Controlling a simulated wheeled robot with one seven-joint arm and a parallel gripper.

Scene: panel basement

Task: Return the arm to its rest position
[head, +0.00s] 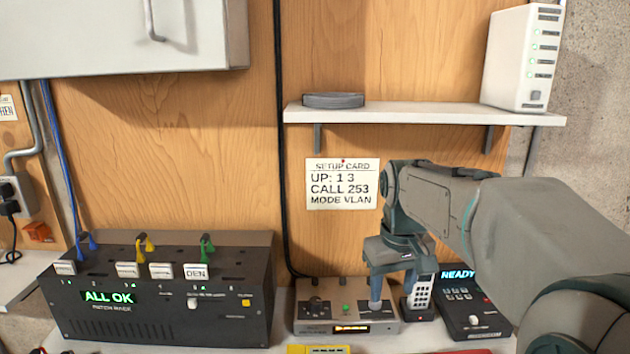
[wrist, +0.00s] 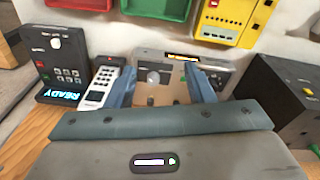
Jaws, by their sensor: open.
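My arm reaches in from the right in the head view. My gripper (head: 392,298) points down over the right part of a grey box with knobs and an orange display (head: 352,329). The gripper is open, its two blue-grey fingers apart. In the wrist view the fingers of my gripper (wrist: 160,72) frame the box's top (wrist: 160,92), with a round knob between them. No held object shows between them. I cannot tell whether the fingertips touch the box.
A white handset (head: 420,295) and a black READY unit (head: 472,302) stand close right of the gripper. A black rack (head: 160,310) showing ALL OK is at left. A shelf (head: 420,115) with a white router (head: 523,60) is above. A setup card (head: 343,184) hangs behind.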

